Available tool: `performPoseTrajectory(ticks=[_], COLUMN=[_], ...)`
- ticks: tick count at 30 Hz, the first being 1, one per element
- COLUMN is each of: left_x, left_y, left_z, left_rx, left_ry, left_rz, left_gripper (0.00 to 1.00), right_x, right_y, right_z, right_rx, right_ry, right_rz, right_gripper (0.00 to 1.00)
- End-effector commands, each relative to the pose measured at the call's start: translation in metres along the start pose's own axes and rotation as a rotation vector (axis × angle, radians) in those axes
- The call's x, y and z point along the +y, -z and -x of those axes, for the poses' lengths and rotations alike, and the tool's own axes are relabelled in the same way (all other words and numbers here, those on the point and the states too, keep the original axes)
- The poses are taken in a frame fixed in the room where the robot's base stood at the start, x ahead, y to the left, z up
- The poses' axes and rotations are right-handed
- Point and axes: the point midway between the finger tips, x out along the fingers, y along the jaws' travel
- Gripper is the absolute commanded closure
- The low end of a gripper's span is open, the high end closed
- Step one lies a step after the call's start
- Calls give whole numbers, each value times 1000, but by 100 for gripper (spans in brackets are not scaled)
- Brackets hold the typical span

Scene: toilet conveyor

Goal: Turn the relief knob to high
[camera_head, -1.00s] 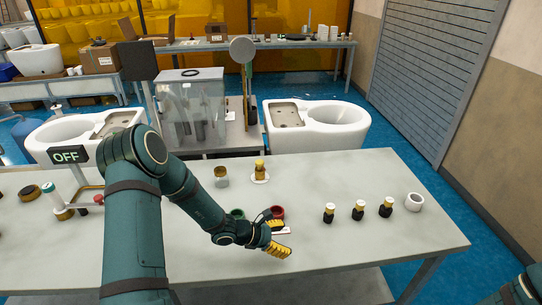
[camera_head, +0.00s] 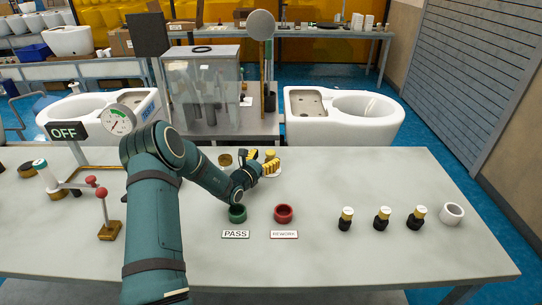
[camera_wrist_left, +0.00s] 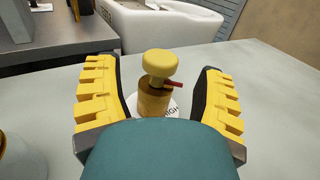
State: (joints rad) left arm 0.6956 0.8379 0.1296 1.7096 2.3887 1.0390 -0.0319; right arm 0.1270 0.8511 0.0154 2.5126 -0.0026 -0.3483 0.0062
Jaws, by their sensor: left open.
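The relief knob (camera_wrist_left: 160,65) is a yellow-gold cap on a brass body, standing on a round white plate with the word HIGH partly showing. A small red pointer sticks out to the right under the cap in the left wrist view. My left gripper (camera_head: 262,161) is open, with one yellow finger on each side of the knob. There is a visible gap between each finger and the cap. In the head view the knob (camera_head: 270,154) is partly hidden by the fingers. My right gripper is not in view.
A red-knobbed lever (camera_head: 103,215), gauge (camera_head: 118,120) and OFF sign (camera_head: 67,132) are left. A clear tank (camera_head: 202,85) stands behind.

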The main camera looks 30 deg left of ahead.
Motion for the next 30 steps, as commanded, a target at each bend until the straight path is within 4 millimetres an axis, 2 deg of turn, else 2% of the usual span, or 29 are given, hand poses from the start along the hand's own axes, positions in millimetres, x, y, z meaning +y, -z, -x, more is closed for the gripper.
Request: performPoseTrajectory(ticks=[3,7,18,24,30], left_x=[-1,0,0,0,-1], left_y=[1,1,0,0,0], left_z=[-17,-28,-33,-33,-33], left_rx=[0,0,2,2,0], left_ry=[1,0,1,1,-13], left_rz=[0,0,1,0,2], left_gripper=[31,31,33,100,100], right_x=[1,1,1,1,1], right_y=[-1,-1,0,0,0], right_z=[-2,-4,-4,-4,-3], right_rx=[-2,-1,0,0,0], right_ry=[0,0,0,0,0], right_rz=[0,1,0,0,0], right_gripper=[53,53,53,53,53])
